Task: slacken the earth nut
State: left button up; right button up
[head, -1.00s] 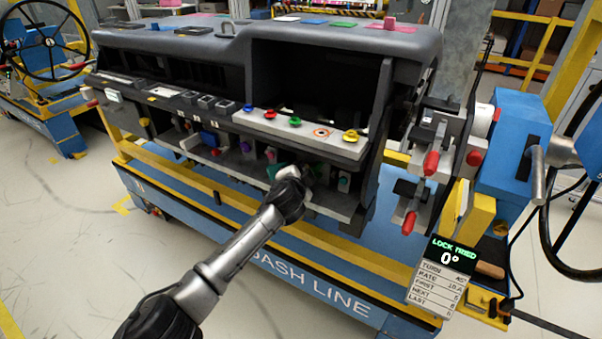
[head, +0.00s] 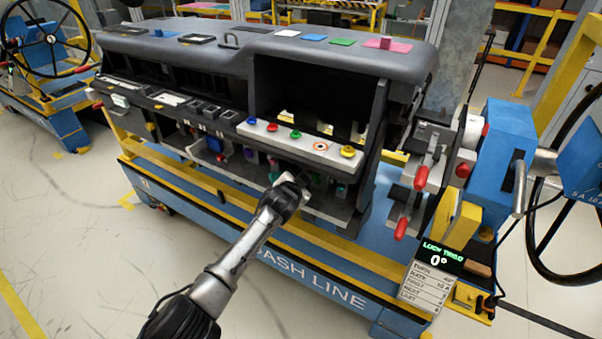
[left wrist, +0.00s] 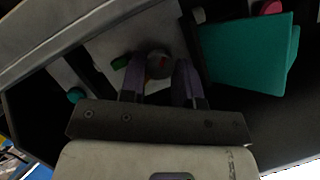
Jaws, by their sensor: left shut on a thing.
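My left gripper (head: 303,180) reaches into the lower shelf of the dashboard module (head: 340,205), below the row of coloured knobs. A small green piece (left wrist: 121,62) lies just left of the nut. A large teal block (left wrist: 245,58) stands close on the right. My right gripper is not in view.
A display card (head: 432,265) at the right reads "LOCK TRIED" and 0°. Red-handled clamps (head: 421,177) stand at the module's right end. A grey ledge with coloured knobs (head: 305,140) overhangs the gripper. The floor in front is clear.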

pick_arm(q)
jog(key=o, duration=0.7)
jog(key=shift+c, duration=0.2)
jog(key=shift+o, duration=1.4)
